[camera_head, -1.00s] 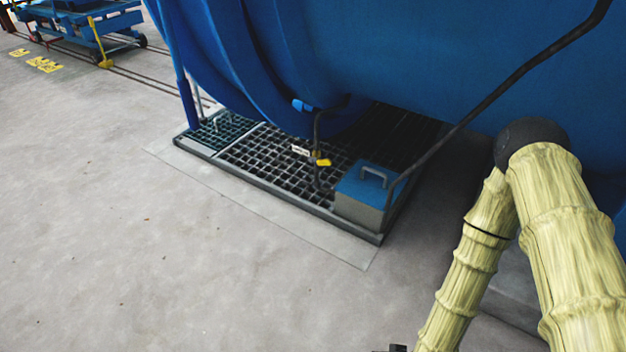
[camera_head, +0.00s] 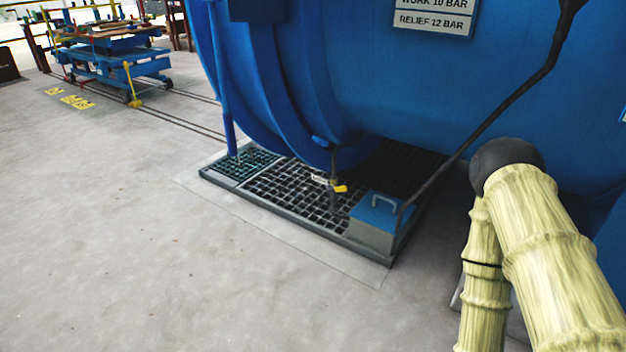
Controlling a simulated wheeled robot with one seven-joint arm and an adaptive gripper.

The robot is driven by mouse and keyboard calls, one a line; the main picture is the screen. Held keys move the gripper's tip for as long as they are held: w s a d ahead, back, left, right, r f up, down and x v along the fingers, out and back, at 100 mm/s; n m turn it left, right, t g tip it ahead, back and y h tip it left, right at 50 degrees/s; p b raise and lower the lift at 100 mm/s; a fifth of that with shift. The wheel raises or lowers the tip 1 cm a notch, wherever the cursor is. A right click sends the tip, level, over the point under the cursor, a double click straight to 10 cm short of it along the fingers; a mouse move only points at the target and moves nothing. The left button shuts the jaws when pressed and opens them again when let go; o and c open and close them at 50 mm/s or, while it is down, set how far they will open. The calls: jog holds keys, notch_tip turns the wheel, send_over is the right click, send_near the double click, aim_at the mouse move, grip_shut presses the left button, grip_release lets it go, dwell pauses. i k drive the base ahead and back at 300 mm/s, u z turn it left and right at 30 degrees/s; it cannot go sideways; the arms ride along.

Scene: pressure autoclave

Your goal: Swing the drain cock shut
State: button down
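The drain cock shows as a small yellow lever (camera_head: 341,188) on a thin dark drain pipe (camera_head: 333,165) under the blue autoclave vessel (camera_head: 430,90). It hangs over a dark floor grating (camera_head: 290,190). A small pale tag (camera_head: 320,179) sits just left of the lever. The lever points to the right and looks roughly level; its exact angle is too small to tell. My arm, in a pale yellow cover, is at the right side of the view, well apart from the cock. My gripper is outside the view.
A blue-topped box with a handle (camera_head: 376,215) stands on the grating's right corner, close to the cock. A blue trolley (camera_head: 110,60) stands on rails at the back left. The concrete floor in front is clear.

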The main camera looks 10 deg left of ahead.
aim_at(343, 188)
jog(key=u, duration=1.1)
jog(key=i, duration=1.15)
jog(key=z, duration=1.3)
